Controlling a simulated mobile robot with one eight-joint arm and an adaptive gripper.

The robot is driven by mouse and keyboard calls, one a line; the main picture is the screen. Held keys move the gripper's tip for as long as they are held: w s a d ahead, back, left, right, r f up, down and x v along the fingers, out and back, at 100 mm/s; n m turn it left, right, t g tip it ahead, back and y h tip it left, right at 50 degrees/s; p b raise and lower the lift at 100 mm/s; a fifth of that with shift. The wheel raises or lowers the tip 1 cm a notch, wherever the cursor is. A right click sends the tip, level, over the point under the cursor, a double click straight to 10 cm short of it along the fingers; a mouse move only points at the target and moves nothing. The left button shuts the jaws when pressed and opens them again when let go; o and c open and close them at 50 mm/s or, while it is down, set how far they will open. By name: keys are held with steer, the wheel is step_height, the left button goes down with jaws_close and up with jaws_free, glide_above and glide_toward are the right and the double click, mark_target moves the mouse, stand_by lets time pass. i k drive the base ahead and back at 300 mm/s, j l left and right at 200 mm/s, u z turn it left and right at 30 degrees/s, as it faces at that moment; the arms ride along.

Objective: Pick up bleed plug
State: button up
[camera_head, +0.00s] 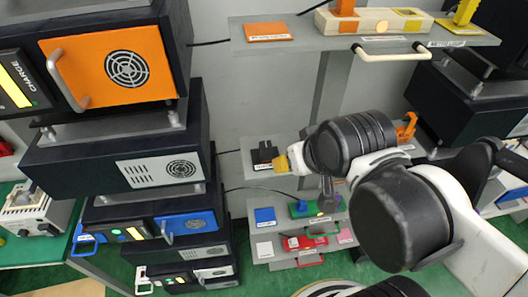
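No part in view is clearly recognisable as the bleed plug. My arm reaches in from the right and covers much of the middle shelf. My gripper's fingers are not clearly seen; a narrow dark grey part below the arm joint may belong to it or to a fixture. I cannot tell whether anything is held.
The lower shelf holds a blue plate (265,216) and a red part (304,242). Dark cabinets, one with an orange door (92,68), stand left.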

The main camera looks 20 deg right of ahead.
mark_target(266, 150)
steer(key=j+z, duration=0.2)
steer(key=j, duration=0.15)
steer(key=k+j+z, duration=0.25)
steer(key=j+z, duration=0.2)
steer(key=j, duration=0.3)
steer(key=k+j+z, duration=0.25)
steer(key=i+j, duration=0.05)
steer(key=i, duration=0.05)
